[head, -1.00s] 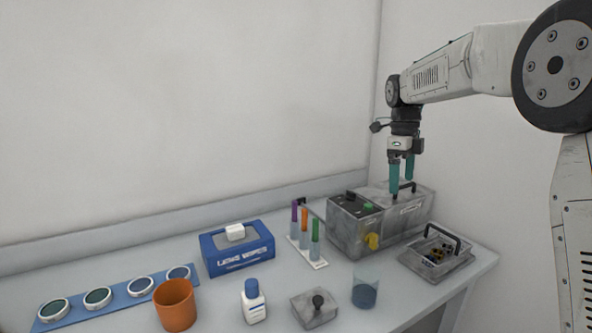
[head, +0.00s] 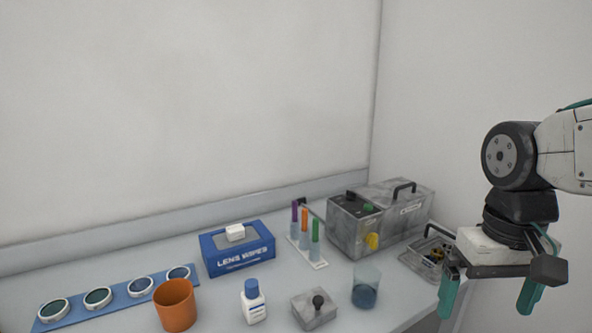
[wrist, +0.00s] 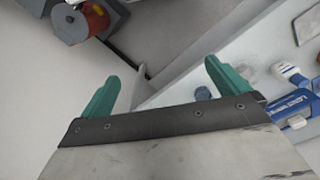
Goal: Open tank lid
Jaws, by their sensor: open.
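The tank (head: 350,237) is a mottled grey metal box at the back right of the bench in the head view. Its lid (head: 420,197) has a black arched handle (head: 404,188) and lies flat on top, looking shut. The near end has a black-topped panel, a green knob (head: 368,207) and a yellow tap (head: 372,241). My gripper (head: 488,300) is open and empty, right of the tank, apart from it and nearer the camera. Its teal fingers also show spread in the wrist view (wrist: 162,75), with nothing between them. The tank is not clearly recognisable in the wrist view.
A grey tray (head: 420,262) of small parts is right of the tank, partly hidden by my gripper. A glass beaker (head: 366,287), a knobbed block (head: 314,309), a tube rack (head: 318,264) and a blue wipes box (head: 238,250) stand nearby. Space above the tank is clear.

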